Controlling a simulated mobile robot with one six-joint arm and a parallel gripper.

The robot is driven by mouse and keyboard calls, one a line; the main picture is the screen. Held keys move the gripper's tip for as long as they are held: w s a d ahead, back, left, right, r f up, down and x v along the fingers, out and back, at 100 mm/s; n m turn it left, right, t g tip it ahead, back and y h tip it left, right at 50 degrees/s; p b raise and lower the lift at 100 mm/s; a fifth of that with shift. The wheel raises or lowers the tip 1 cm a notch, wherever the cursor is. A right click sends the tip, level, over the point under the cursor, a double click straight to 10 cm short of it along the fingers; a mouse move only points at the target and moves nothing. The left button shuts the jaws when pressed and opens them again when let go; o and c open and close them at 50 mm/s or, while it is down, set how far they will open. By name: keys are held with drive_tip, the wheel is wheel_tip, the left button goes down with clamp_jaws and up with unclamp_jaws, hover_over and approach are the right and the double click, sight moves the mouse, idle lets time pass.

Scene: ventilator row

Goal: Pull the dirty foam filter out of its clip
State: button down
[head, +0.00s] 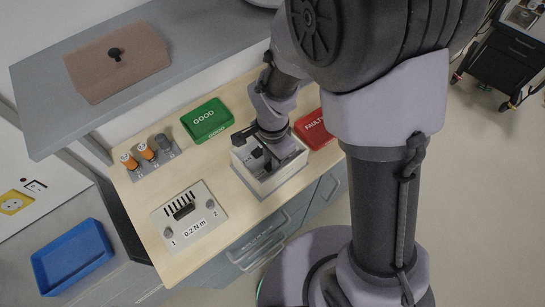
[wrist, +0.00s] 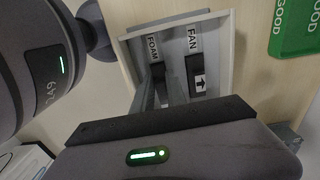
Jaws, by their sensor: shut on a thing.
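A white open unit (head: 250,178) stands on the wooden worktop, with my gripper (head: 262,158) reaching down into it. The wrist view shows the inside of the unit (wrist: 229,75), with a FOAM label (wrist: 152,47) and a FAN label (wrist: 193,40). My gripper (wrist: 165,84) is at the FOAM side, shut on a small dark piece (wrist: 157,70) that I take to be the dirty foam filter. The fingers hide most of it, and I cannot see the clip. A black block with a white arrow (wrist: 197,76) sits beside it under FAN.
A green GOOD tray (head: 207,120) and a red FAULTY tray (head: 313,130) flank the unit. A 0.2 N m plate (head: 190,215) and a holder with orange-topped parts (head: 147,152) lie left. A brown pad with a black knob (head: 118,68) rests on the grey shelf. A blue tray (head: 72,256) stands lower left.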

drive_tip(key=shift+r+p, duration=2.7)
drive_tip(key=shift+r, duration=1.25)
